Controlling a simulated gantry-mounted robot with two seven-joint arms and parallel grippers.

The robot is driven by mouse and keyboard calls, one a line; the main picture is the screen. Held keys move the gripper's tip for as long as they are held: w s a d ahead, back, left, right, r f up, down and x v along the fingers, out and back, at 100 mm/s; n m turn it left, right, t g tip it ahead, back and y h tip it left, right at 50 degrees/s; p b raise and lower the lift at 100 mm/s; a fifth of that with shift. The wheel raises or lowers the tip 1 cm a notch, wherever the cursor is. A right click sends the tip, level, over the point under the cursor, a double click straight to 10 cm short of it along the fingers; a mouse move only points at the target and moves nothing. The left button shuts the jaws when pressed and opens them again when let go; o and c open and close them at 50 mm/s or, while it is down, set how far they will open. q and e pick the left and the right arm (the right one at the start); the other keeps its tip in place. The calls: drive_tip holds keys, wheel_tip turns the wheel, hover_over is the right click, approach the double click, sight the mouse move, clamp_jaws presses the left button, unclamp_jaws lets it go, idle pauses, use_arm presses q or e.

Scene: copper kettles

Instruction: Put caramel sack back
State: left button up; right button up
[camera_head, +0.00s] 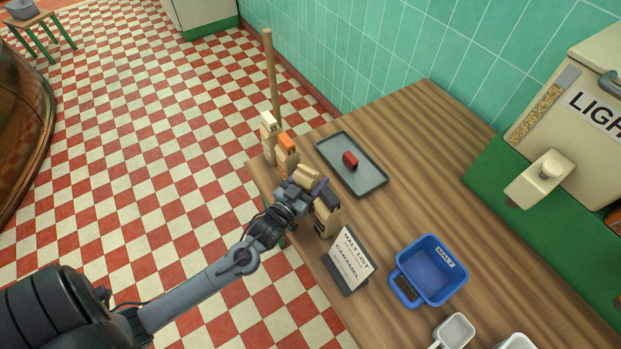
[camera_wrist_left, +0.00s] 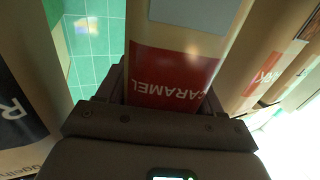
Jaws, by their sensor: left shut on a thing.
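My left gripper (camera_head: 318,191) is shut on the caramel sack (camera_head: 307,176), among a row of sacks at the table's left edge. In the left wrist view the caramel sack (camera_wrist_left: 175,60) is tan with a red label reading CARAMEL, upside down in the picture, between the fingers. Its base is hidden, so I cannot tell whether it touches the table. An orange-topped sack (camera_head: 287,148) stands beyond it, and another tan sack (camera_head: 327,220) stands on its near side. My right gripper is not in view.
A white-topped sack (camera_head: 268,130) ends the row near a wooden pole (camera_head: 271,75). A grey tray (camera_head: 370,179) holds a red object (camera_head: 350,160). A malt list sign (camera_head: 348,262) and blue bin (camera_head: 430,270) stand nearer. The table's middle (camera_head: 410,150) is clear.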

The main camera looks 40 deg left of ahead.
use_arm(q)
drive_tip(key=shift+f, duration=0.15)
drive_tip(key=o, duration=1)
drive_tip(key=shift+c, duration=0.2)
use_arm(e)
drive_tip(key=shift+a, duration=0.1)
